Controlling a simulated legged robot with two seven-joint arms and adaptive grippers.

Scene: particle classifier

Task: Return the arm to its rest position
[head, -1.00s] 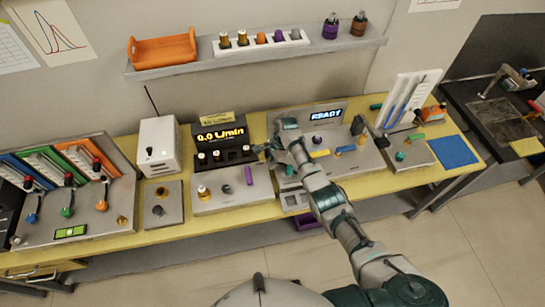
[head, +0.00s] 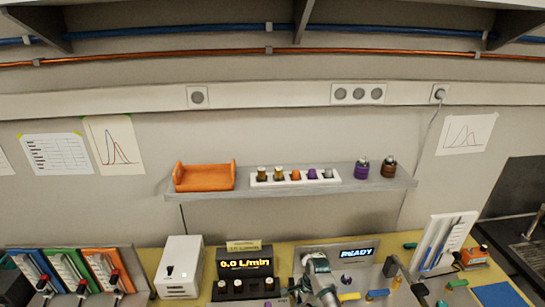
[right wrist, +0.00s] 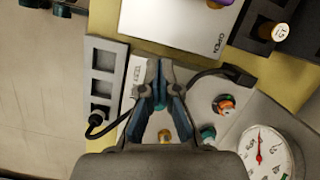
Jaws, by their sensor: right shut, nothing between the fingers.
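My right arm rises from the bottom edge of the head view, and its gripper (head: 297,262) is over the bench between the "0.0 L/min" display (head: 245,264) and the "READY" display (head: 357,252). In the right wrist view the two blue-padded fingers (right wrist: 160,68) are shut with nothing between them. They are above a pale instrument panel, to the right of a grey block with square sockets (right wrist: 120,70). I cannot tell the height above it. My left gripper is not in view.
The yellow bench (head: 205,295) holds several instruments, including a white box (head: 180,267). A wall shelf (head: 385,184) carries an orange tray (head: 204,177), a vial rack and two bottles. In the wrist view, a round gauge (right wrist: 268,155) and a black cable (right wrist: 102,129) are near the fingers.

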